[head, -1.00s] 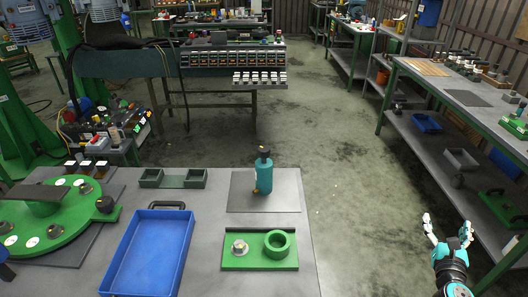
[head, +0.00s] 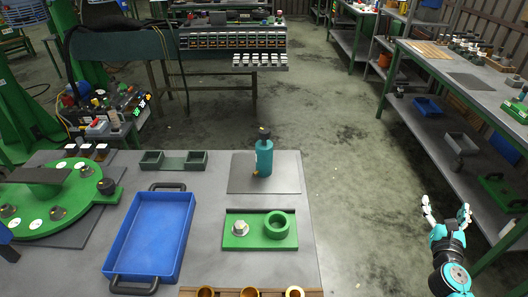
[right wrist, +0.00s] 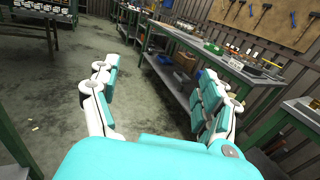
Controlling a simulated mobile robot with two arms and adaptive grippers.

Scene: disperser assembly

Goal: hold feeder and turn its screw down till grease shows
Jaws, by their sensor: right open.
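The feeder looks to be the teal cylinder with a dark cap (head: 264,156). It stands upright on a dark square mat (head: 285,178) near the back right of the grey table. A small brass-coloured part shows low on its left side. Its screw is too small to make out, and I see no grease. My right gripper (head: 447,211) is open and empty over the floor, to the right of the table and well apart from the feeder. In the right wrist view the open fingers (right wrist: 155,100) have nothing between them.
A green fixture with a ring (head: 260,244) lies in front of the mat. An empty blue tray (head: 186,232) lies left of it. A green round stand (head: 82,215) fills the left side. A wooden rack with brass cups (head: 225,293) is at the front edge. A workbench (head: 480,92) stands right.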

